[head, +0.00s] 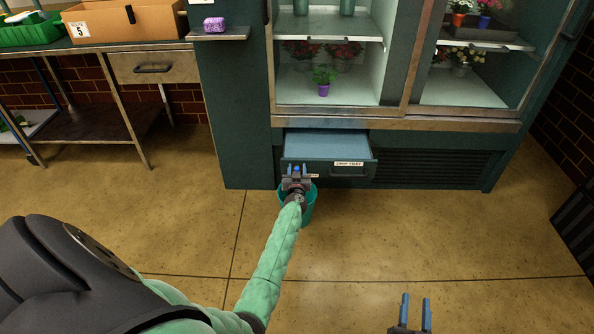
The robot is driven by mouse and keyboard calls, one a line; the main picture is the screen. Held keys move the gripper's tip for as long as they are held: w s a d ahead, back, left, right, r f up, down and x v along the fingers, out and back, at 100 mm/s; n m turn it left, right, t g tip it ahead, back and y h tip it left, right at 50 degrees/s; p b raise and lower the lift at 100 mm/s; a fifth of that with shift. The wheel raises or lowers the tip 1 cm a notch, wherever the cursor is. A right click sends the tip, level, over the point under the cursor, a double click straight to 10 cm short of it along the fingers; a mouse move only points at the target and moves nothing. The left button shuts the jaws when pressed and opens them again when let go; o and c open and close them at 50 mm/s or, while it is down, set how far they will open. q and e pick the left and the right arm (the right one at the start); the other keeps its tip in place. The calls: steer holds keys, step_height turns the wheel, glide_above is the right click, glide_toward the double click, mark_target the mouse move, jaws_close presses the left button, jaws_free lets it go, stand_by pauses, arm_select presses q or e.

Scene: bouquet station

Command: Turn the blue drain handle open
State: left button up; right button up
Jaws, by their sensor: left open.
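The blue drain handle (296,168) shows as a small blue spot at the front left of the pulled-out drip tray (330,143). My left gripper (297,173) is open, with its fingers around or just in front of the handle; I cannot tell whether they touch it. The gripper hides most of the handle, so its turn position is unclear. A teal bucket (311,208) stands on the floor below, partly hidden by my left wrist. My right gripper (415,308) is open and empty at the bottom right, far from the handle.
The flower cooler (225,110) stands behind the tray, with potted flowers on its shelves. A metal workbench (155,66) with an orange box (122,22) is at left. A dark crate (575,225) stands at the right edge. The floor between is clear.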

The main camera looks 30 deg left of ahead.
arm_select(q)
jaws_close()
